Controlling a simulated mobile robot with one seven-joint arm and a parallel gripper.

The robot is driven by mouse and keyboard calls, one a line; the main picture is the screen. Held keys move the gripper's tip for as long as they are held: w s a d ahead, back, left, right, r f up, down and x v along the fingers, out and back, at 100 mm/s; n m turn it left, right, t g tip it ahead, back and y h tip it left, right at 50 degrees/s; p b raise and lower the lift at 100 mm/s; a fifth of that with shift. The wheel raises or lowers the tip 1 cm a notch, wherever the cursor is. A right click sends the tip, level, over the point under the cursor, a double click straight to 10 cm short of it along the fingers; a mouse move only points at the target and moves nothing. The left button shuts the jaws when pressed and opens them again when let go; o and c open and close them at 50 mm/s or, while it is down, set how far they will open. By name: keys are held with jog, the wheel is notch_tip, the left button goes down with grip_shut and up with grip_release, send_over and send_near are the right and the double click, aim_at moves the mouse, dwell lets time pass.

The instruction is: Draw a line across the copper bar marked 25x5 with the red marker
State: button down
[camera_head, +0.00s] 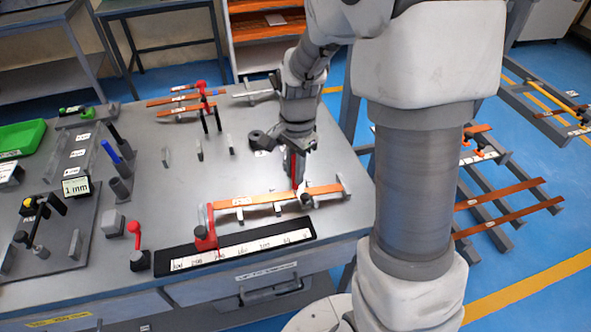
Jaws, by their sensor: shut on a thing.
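The copper bar (268,199) lies across the front right of the grey workbench. It carries a small white label near its left end, too small to read surely. My gripper (294,168) points down above the right half of the bar and is shut on the red marker (295,176). I cannot make out a line on the bar.
A black ruler strip (180,261) with white scale lies in front of the bar, with a red stop (205,238) near its left. Other copper bars (172,101) lie at the back. A grey holder (120,188) with pens stands left. A green bin (20,138) is far left.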

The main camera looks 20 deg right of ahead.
jog(key=shift+w+p, duration=0.5)
jog(key=shift+w, duration=0.6)
dwell(1.3)
notch_tip(320, 180, up, 7)
jog(key=p, duration=0.5)
dwell(0.9)
